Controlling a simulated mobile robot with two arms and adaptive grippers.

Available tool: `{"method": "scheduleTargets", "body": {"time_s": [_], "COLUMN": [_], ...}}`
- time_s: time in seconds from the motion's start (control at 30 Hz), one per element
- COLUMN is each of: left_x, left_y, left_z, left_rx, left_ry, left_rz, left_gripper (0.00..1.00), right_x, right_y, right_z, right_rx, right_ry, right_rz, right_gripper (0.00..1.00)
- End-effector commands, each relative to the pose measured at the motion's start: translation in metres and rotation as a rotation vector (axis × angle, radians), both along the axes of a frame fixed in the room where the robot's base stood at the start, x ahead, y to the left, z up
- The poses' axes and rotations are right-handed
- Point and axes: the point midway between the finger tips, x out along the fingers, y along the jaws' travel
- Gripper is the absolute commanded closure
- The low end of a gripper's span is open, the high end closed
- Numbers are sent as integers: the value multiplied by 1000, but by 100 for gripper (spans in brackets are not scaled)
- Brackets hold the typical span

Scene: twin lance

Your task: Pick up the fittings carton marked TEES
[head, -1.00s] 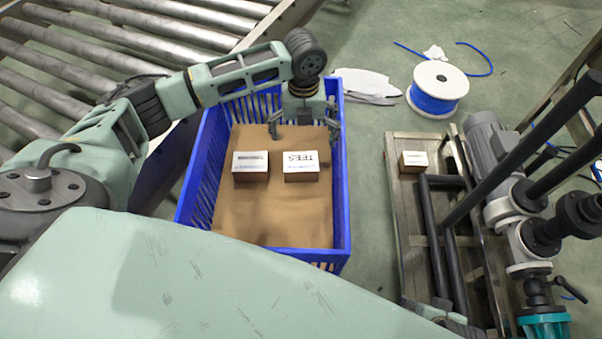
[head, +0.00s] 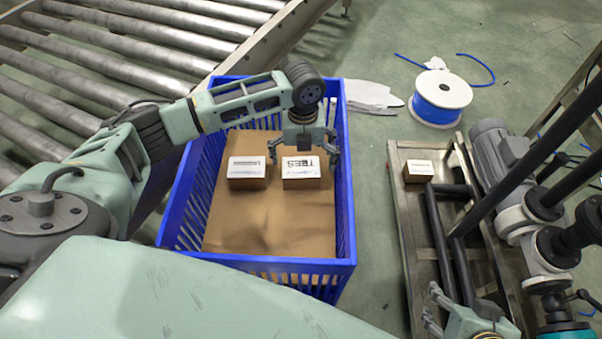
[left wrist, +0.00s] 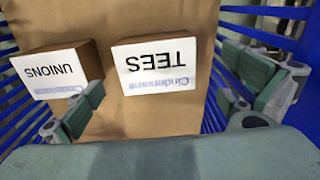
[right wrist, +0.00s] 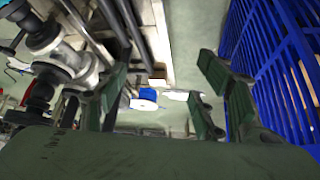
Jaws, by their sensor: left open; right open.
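The TEES carton (head: 302,172) is a small brown box with a white printed top, on the cardboard in the blue crate (head: 346,215). It also shows in the left wrist view (left wrist: 155,80). A similar carton marked UNIONS (left wrist: 48,75) is beside it, on the left in the head view (head: 248,172). My left gripper (head: 304,158) is open over the far side of the TEES carton; its fingers (left wrist: 165,105) are spread, with nothing between them in contact. My right gripper (head: 432,312) is open and empty, low by the cart; its fingers also show in the right wrist view (right wrist: 160,95).
A metal cart (head: 418,235) right of the crate carries another small carton (head: 418,171), black pipes and a grey motor (head: 500,155). A roller conveyor (head: 110,60) runs at upper left. A blue cable spool (head: 437,100) lies on the floor. Crate walls surround the left gripper.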

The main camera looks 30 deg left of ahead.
Motion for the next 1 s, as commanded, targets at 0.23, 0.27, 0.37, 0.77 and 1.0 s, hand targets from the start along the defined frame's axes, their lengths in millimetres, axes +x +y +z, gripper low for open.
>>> {"method": "scheduleTargets", "body": {"time_s": [0.23,0.27,0.37,0.77,1.0], "left_x": [-1,-1,-1,-1,-1], "left_y": [3,3,5,5,5], "left_z": [-19,-21,-29,-52,-52], "left_rx": [1,2,1,1,1], "left_ry": [2,2,2,0,0], "left_rz": [1,1,1,0,0], "left_gripper": [0,0,0,0,2], "right_x": [34,40,56,90,90], "right_y": [12,14,20,34,34], "right_z": [16,20,33,75,76], "right_rx": [37,43,64,119,119], "right_ry": [-168,-196,-292,-528,-531], "right_rz": [13,15,22,39,39], "right_gripper": [38,38,38,38,38]}}
